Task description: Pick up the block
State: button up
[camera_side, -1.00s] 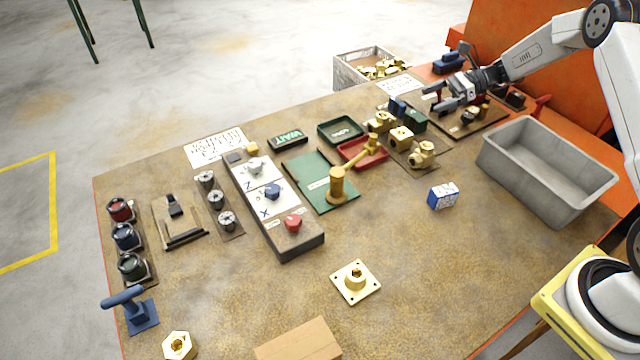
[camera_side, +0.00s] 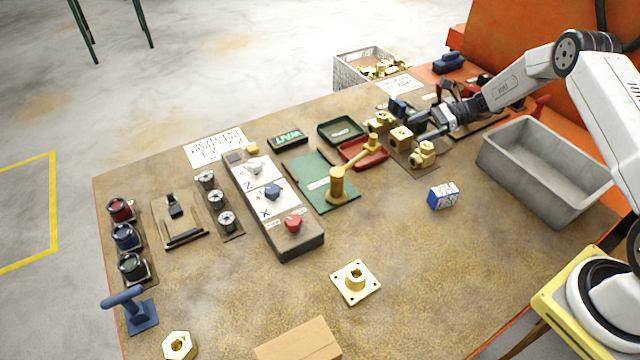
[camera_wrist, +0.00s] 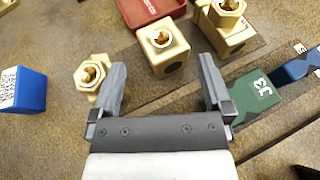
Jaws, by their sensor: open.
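A small blue block (camera_side: 443,195) with white, marked faces sits on the brown table, in front of the brass fittings and left of the grey bin. It also shows at the left edge of the wrist view (camera_wrist: 22,90). My gripper (camera_side: 427,122) is open and empty, behind the block in the side view, over the brass fittings. In the wrist view my gripper's fingers (camera_wrist: 161,72) are spread wide, with a square brass fitting (camera_wrist: 164,45) ahead between them and a hex brass fitting (camera_wrist: 93,76) beside the left finger. The block lies outside the fingers, to the left.
A grey bin (camera_side: 492,150) stands right of the block. A red tray (camera_side: 352,157) and a green plate with a brass post (camera_side: 337,187) lie to its left. A square brass flange (camera_side: 355,283) lies nearer the front. The table around the block is clear.

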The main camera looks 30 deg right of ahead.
aim_at(411, 132)
jog(key=shift+x, duration=2.85)
jog(key=shift+w+d+f, duration=0.1)
jog(key=shift+f, duration=0.05)
grip_shut()
